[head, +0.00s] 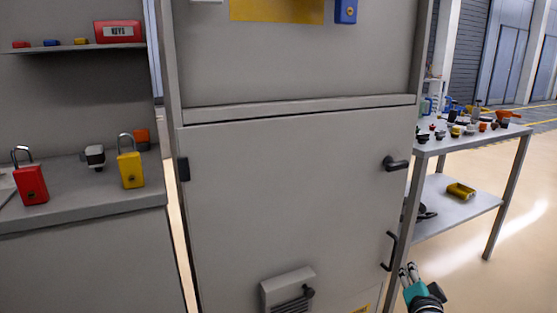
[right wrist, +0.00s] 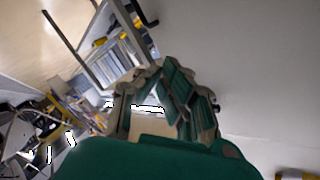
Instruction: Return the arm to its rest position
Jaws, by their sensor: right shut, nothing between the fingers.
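My right gripper (head: 408,272) is at the lower right of the head view, in front of the lower right edge of the grey cabinet (head: 290,200). Its fingers point up and are shut with nothing between them. In the right wrist view the gripper (right wrist: 165,72) fills the middle, beside the pale cabinet face (right wrist: 255,75). It appears apart from the black bar handle (head: 390,251), which is just above it in the head view. My left gripper is not in view.
A grey workbench (head: 90,216) at left bears a red padlock (head: 31,184) and a yellow padlock (head: 130,168). A metal table (head: 470,140) with many small parts stands at right, a yellow tray (head: 460,190) on its lower shelf. The cabinet has a black lever handle (head: 395,163). Floor at right is clear.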

